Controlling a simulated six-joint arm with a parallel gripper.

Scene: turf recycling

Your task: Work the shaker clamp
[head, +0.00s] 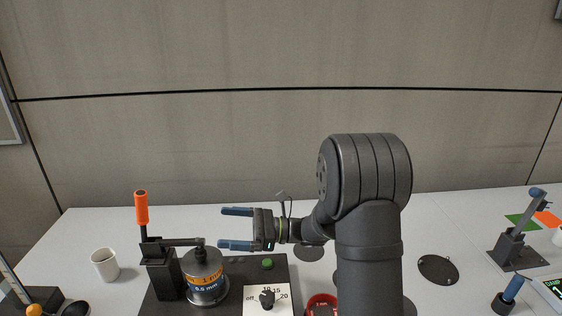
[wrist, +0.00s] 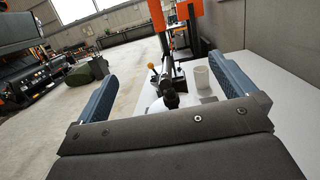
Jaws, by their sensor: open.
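The shaker clamp stands at the left of the table in the head view, with an upright orange-handled lever (head: 141,207) on a black bracket (head: 163,272). Its arm (head: 180,242) reaches right, with its end over the top of a metal sieve can (head: 206,278) that has an orange and blue label. My gripper (head: 236,228) is open and empty, above and right of the can, its fingers pointing left. In the wrist view the orange handle (wrist: 176,11) shows beyond and between the spread fingers (wrist: 160,90), apart from them.
A dial panel (head: 282,300) and a green button (head: 267,263) sit on the black base right of the can. A white mug (head: 105,264) stands left of the clamp. A red round container (head: 321,304) is near my arm.

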